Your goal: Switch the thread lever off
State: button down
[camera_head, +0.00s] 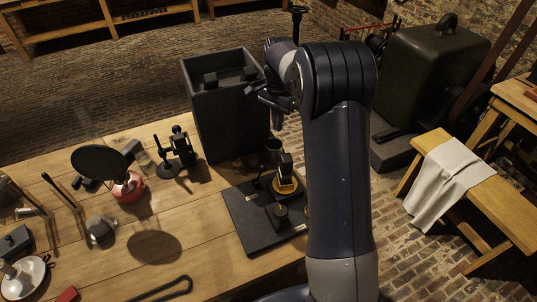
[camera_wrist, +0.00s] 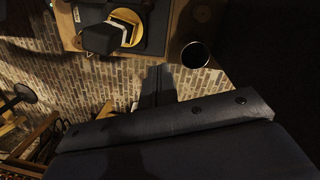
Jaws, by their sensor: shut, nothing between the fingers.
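A flat black board (camera_head: 253,229) lies at the front right of the wooden table. On it stands a dark device with a yellow ring (camera_head: 285,186), a dark upright block (camera_head: 287,166) and a round dark knob (camera_head: 280,213). I cannot tell which part is the thread lever or how it is set. The yellow ring also shows at the top of the wrist view (camera_wrist: 131,20). My gripper (camera_head: 277,119) is shut and empty, above and behind the device, apart from it. My shut fingers (camera_wrist: 157,85) also show in the wrist view, in shadow.
A tall dark open box (camera_head: 222,125) stands behind the board. A dark cup (camera_wrist: 195,55) is near the device at the table edge. A round black disc on a red base (camera_head: 128,188) and small tools stand left. A bench with a cloth (camera_head: 446,180) is at right.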

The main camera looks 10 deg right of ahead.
aim_at(260, 174)
jog(key=s+a+f+p, duration=0.2)
jog(key=s+a+f, duration=0.1)
jog(key=f, duration=0.7)
jog(key=shift+s+a+p, duration=0.2)
jog(key=shift+a+p, duration=0.1)
jog(key=shift+p, duration=0.05)
jog(key=shift+f, duration=0.1)
jog(key=shift+a, duration=0.1)
jog(key=shift+a+h, duration=0.2)
jog(key=shift+h, duration=0.2)
